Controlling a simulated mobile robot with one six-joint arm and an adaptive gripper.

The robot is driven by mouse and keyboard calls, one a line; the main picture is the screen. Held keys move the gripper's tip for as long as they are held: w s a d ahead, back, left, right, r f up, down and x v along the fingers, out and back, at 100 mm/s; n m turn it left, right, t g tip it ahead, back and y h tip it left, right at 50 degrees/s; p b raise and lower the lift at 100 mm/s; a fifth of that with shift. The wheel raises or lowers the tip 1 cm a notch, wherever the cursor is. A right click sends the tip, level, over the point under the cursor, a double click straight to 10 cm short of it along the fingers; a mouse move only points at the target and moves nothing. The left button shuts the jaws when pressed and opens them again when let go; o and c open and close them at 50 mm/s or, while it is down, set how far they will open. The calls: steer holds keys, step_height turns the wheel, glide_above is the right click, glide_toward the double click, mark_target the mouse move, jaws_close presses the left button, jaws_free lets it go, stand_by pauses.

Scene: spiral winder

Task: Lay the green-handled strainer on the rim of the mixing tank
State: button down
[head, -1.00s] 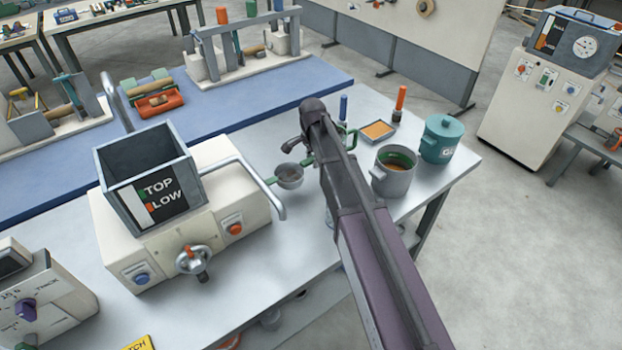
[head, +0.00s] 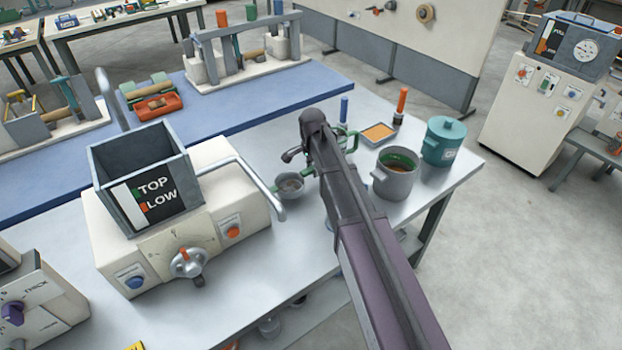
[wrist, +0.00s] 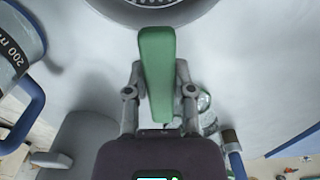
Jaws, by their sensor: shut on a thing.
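The strainer's green handle (wrist: 157,60) is between the fingers of my gripper (wrist: 158,92) in the wrist view, and the gripper is shut on it. The strainer's round grey bowl (wrist: 155,8) is cut off at the top of that view. In the head view the bowl (head: 289,185) shows just left of my arm, low over or on the grey bench; I cannot tell which. What looks like the mixing tank, a square open grey box (head: 112,197) marked TOP and LOW, is left of the strainer on a cream machine.
A bent metal rail (head: 262,190) stands between the strainer and the square tank. Right of my arm are a grey pot (head: 394,182), a teal lidded pot (head: 442,142) and an orange-filled tray (head: 379,133). A blue-handled measuring jug (wrist: 22,40) is near the gripper.

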steer(key=shift+f+b, duration=0.9)
steer(key=shift+f, duration=0.35)
steer(key=shift+f, duration=0.15)
steer(key=shift+c, duration=2.4)
jaws_free()
steer(key=shift+r, duration=0.2)
step_height(320, 180, up, 12)
steer(key=p, duration=1.2)
